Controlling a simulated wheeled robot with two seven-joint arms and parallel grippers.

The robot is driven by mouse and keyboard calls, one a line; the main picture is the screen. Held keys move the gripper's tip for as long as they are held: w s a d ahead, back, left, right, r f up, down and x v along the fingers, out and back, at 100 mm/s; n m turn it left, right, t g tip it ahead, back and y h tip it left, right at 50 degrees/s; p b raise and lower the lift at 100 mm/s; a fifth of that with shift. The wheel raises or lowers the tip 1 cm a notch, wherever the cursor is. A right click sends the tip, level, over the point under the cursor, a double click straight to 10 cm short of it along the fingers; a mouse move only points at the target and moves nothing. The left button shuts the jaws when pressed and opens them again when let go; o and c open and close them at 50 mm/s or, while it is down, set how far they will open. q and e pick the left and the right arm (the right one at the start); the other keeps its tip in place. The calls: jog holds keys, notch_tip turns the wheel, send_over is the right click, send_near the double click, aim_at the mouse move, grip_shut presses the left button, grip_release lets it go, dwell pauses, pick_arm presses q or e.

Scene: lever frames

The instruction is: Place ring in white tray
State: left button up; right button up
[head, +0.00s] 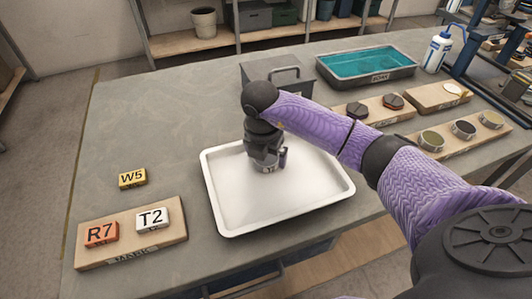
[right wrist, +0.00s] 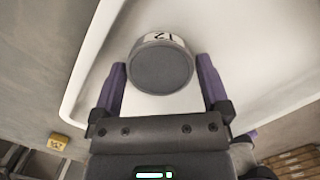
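The white tray (head: 225,217) lies on the grey bench in the middle of the head view; its rim also shows in the right wrist view (right wrist: 78,85). My right gripper (head: 270,160) points down over the tray's far part. Its two purple fingers (right wrist: 161,62) stand close against both sides of a short round grey piece (right wrist: 161,70) with a pale label. My left gripper is out of view.
A lidded grey box (head: 285,75) and a teal-filled bin (head: 367,65) stand behind. Boards with round pieces and a white bottle (head: 438,50) are at the right. The left bench is mostly clear.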

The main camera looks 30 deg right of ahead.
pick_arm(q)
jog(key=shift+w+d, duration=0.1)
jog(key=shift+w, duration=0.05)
pick_arm(e)
jog(key=shift+r, duration=0.25)
pick_arm(q)
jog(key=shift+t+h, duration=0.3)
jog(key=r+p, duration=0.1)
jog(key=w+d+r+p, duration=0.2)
jog(key=p, duration=0.1)
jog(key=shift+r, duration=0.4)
pick_arm(e)
notch_tip(320, 180, up, 12)
jog(key=s+a, duration=0.1)
jog(key=shift+a+f, duration=0.15)
jog(key=shift+a, duration=0.15)
